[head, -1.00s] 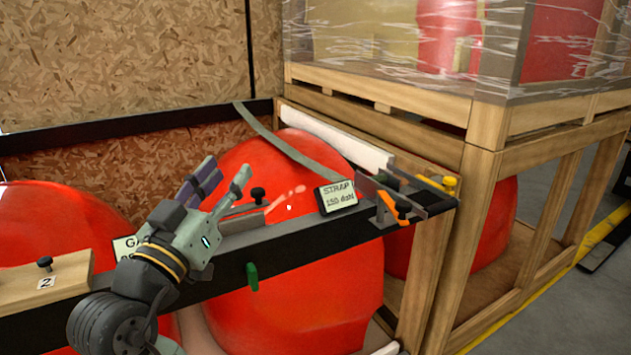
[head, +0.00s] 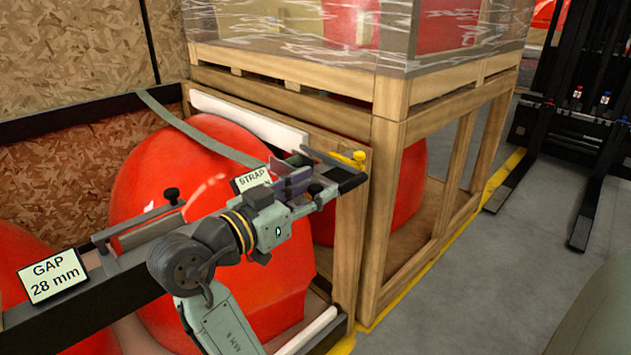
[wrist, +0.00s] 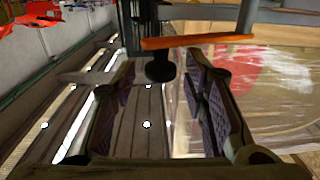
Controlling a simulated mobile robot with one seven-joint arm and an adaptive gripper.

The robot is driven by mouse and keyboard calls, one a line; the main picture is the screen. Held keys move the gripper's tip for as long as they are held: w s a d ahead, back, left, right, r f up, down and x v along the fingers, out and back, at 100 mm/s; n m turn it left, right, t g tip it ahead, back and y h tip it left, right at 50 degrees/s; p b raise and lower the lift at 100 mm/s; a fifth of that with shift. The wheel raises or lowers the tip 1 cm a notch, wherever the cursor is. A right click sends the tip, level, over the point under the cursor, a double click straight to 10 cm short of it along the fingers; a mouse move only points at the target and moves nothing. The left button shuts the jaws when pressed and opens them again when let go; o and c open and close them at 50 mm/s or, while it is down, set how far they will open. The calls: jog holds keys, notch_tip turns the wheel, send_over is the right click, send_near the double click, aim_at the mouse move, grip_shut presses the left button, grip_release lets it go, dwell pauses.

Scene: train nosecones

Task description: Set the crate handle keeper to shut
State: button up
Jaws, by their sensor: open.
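An orange bar (wrist: 195,41) with a black knob (wrist: 159,68) crosses the top of the wrist view, beside a grey metal bar; I take it to be the keeper. The knob appears between the pads of my open gripper (wrist: 165,98), near their far ends. I cannot tell whether a pad touches it.
The STRAP sign (head: 252,180) stands close behind my gripper. A GAP 28 mm sign (head: 52,276) and a black-knobbed latch (head: 172,195) are further left on the rail. A wooden crate (head: 385,140) rises right behind. Grey floor (head: 440,300) is open at right.

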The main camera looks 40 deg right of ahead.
jog(key=shift+w+d, duration=0.1)
jog(key=shift+d, duration=0.45)
grip_shut()
dwell(0.5)
